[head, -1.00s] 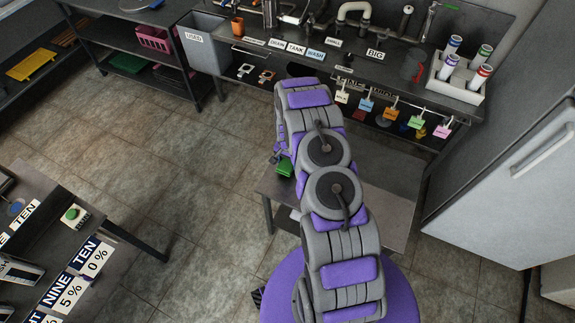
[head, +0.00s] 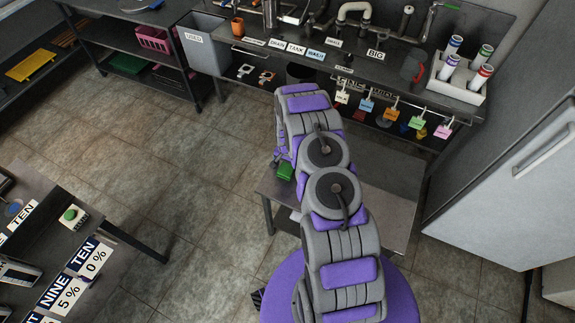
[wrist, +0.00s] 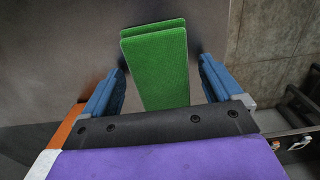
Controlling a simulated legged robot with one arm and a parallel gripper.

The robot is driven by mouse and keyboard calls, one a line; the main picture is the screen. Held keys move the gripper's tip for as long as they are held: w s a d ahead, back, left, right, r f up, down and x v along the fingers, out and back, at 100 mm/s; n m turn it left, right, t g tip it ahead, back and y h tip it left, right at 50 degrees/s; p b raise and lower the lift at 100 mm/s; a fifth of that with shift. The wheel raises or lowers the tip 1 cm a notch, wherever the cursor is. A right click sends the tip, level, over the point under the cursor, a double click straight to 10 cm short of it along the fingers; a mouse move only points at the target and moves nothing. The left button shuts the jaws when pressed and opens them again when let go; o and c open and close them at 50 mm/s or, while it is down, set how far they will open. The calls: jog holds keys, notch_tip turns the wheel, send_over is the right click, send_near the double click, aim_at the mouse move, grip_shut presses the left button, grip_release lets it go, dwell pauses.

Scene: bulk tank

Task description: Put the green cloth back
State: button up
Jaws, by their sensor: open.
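The green cloth (wrist: 160,68) is between the two blue fingers of my gripper (wrist: 163,72) in the wrist view. It looks like a flat folded pad with two layers at its far end. A gap shows on each side of it, so the fingers are open around it and not pressing on it. In the head view a small part of the green cloth (head: 285,171) shows at the left edge of the low grey table (head: 385,185), just below my gripper. My arm hides most of the gripper there.
The back counter (head: 375,68) carries a rack of tubes (head: 460,75), with coloured tags hanging along its front. A grey bin labelled USED (head: 203,45) stands at the upper left. A labelled table (head: 110,235) is at lower left. Open tiled floor lies between.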

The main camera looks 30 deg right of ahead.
notch_tip(320, 180, up, 13)
jog(key=p, duration=0.3)
notch_tip(320, 180, up, 21)
jog(key=n, duration=0.4)
send_over(287, 166)
jog(key=s+a, duration=0.7)
jog(key=s+a+r+n, duration=0.2)
jog(key=s+r, duration=0.3)
jog(key=s, duration=0.6)
jog(key=s+a+r+n+g, duration=0.1)
jog(key=s+a+r+n, duration=0.1)
jog(key=s+r, duration=0.4)
jog(key=s+a+r+n, duration=0.2)
jog(key=s+a+r, duration=0.2)
jog(key=s, duration=1.1)
notch_tip(287, 166, up, 2)
jog(key=shift+s+a+r+g, duration=0.1)
jog(key=shift+s+a+g, duration=0.2)
jog(key=shift+g, duration=0.1)
